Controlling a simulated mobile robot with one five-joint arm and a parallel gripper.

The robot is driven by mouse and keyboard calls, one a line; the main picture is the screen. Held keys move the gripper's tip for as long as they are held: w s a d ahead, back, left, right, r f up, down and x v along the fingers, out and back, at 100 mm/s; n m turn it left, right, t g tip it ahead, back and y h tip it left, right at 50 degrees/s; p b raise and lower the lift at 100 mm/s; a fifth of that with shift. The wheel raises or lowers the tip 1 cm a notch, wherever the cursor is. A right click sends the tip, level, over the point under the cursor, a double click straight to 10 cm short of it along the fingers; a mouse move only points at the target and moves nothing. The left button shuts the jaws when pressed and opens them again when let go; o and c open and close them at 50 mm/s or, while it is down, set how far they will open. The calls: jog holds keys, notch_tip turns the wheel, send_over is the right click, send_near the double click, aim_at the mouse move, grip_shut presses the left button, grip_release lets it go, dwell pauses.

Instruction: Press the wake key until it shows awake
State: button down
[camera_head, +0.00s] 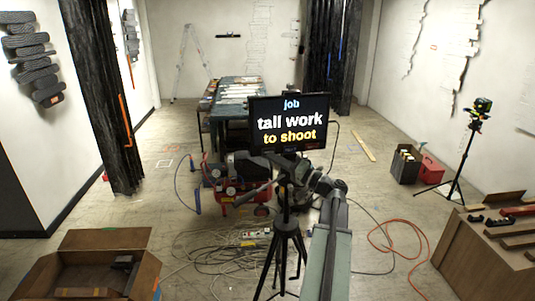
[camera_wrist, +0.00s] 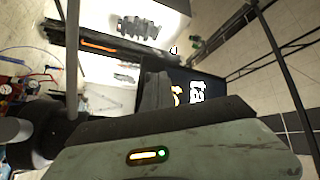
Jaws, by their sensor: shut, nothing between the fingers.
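A black monitor (camera_head: 289,122) stands on a dark tripod (camera_head: 288,235) in the middle of the head view. Its screen reads "job", "tall work", "to shoot"; no word "awake" shows. In the wrist view the same screen (camera_wrist: 197,88) is partly covered, with only pieces of large letters showing. My gripper (camera_wrist: 155,88) is shut and empty, its dark fingers overlapping the screen's near edge in the wrist view. Whether they touch anything I cannot tell. In the head view my arm reaches up to just below the monitor. I cannot make out a wake key in either view.
A red and blue compressor (camera_head: 232,186) and tangled cables (camera_head: 215,250) lie around the tripod. An open cardboard box (camera_head: 105,245) is at the lower left, a wooden bench (camera_head: 490,250) at the right. A long table (camera_head: 238,100) stands behind.

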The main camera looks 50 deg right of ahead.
jog(key=shift+s+a, duration=0.45)
jog(key=shift+s, duration=0.25)
jog(key=shift+s+a, duration=0.45)
jog(key=shift+s, duration=0.25)
jog(key=shift+s+a, duration=0.45)
jog(key=shift+s, duration=0.25)
